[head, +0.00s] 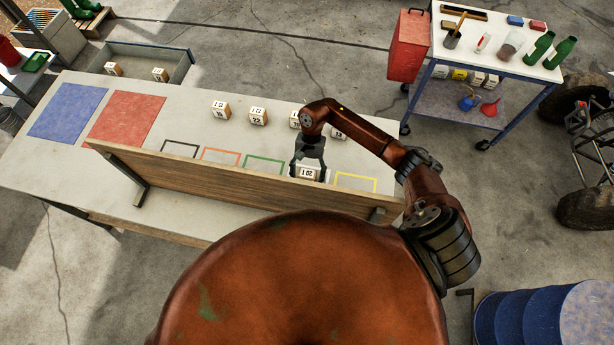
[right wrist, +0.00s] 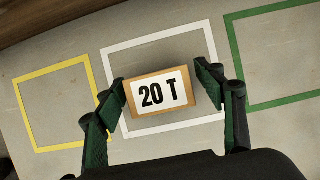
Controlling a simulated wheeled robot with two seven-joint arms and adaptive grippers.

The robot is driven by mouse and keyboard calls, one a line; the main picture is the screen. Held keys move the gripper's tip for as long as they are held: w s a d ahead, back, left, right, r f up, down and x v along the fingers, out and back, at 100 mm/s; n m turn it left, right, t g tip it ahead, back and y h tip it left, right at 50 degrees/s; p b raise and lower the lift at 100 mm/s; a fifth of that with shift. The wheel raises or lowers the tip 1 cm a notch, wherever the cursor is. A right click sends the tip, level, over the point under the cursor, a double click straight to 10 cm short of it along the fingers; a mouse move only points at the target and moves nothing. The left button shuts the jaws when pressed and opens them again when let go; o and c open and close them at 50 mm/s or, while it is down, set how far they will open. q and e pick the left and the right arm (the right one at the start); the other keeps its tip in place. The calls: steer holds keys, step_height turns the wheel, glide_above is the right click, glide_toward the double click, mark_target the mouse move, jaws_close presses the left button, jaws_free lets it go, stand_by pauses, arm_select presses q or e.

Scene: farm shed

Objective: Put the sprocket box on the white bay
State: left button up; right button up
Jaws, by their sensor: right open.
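A small tan box (right wrist: 160,93) with a white label reading "20 T" rests inside the outline of the white bay (right wrist: 158,40) in the right wrist view. In the head view the box (head: 308,172) shows below my right gripper (head: 310,160), behind the wooden board. My right gripper (right wrist: 162,85) is open, with one finger on each side of the box and small gaps visible. In the head view the white bay is mostly hidden by the gripper, box and board. My left gripper is not in view.
The yellow bay (head: 356,181) and green bay (head: 264,164) flank the white one and are empty. Orange (head: 220,155) and black (head: 181,148) bays lie farther left. A wooden board (head: 230,182) stands along the near side. Several similar boxes (head: 258,117) stand behind the bays.

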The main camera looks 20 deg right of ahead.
steer(key=b+v, duration=0.3)
steer(key=v, duration=0.9)
steer(key=shift+f, duration=0.1)
